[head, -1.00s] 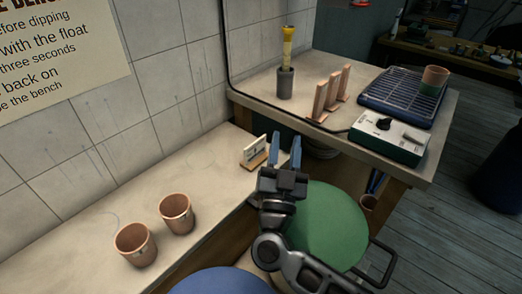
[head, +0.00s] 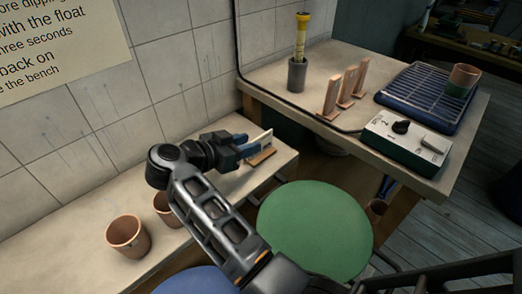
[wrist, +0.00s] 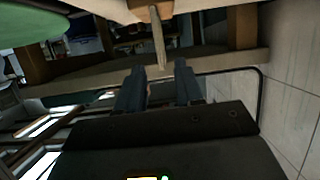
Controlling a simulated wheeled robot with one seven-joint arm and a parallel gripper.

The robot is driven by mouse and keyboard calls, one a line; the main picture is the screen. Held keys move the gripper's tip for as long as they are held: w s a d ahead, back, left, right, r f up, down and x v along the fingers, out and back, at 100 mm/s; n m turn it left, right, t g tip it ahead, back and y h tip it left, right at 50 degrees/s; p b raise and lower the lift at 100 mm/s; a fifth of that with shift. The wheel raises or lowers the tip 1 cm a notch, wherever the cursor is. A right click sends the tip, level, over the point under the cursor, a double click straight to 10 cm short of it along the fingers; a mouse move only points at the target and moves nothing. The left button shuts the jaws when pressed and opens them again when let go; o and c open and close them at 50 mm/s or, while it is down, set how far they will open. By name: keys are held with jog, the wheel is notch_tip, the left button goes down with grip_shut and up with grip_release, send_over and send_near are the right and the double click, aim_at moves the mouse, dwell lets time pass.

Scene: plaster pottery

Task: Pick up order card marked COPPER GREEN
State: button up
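The order card (head: 260,143) is a pale card upright in a small wooden stand (head: 260,156) at the right end of the near bench; its lettering cannot be read from here. In the wrist view the card (wrist: 159,45) shows edge-on, just beyond and between the fingertips, with its wooden stand (wrist: 152,12) above. My gripper (head: 242,150) is open, its blue fingers level with the card and just left of it. In the wrist view the gap between the fingers (wrist: 158,80) looks empty. Whether a finger touches the card cannot be told.
Two terracotta cups, one (head: 128,236) clear and one (head: 163,205) partly behind my arm, stand on the near bench. A green round seat (head: 315,230) and a blue one (head: 195,281) are in front. The far bench holds a rack (head: 425,95) and a control box (head: 405,142).

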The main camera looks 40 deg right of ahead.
aim_at(258, 138)
jog(key=x, duration=0.5)
jog(key=shift+w+d+r, duration=0.15)
jog(key=shift+d, duration=0.3)
jog(key=shift+c, duration=0.3)
grip_shut()
